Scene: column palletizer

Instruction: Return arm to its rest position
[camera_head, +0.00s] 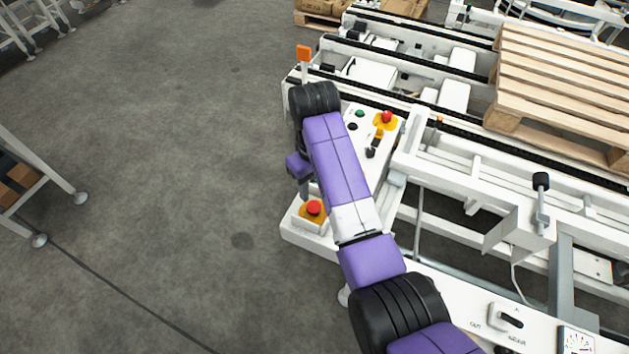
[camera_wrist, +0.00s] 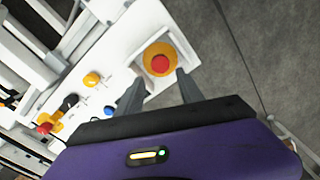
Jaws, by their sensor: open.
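My purple arm reaches over the white control panel in the head view. My gripper (camera_head: 303,186) points down at the panel's near end, close to a red emergency-stop button on a yellow base (camera_head: 313,208). In the wrist view my gripper (camera_wrist: 156,88) is open, its two grey fingers apart and nothing between them. The red button (camera_wrist: 160,64) is just beyond the fingertips, roughly in line with the gap. I cannot tell whether the fingers touch the panel.
The white panel (camera_head: 358,138) also carries a second red button (camera_head: 387,117), a green button (camera_head: 359,113) and a black switch (camera_head: 371,152). The conveyor frame (camera_head: 440,150) and a wooden pallet (camera_head: 560,70) stand to the right. Open grey floor (camera_head: 170,150) lies to the left.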

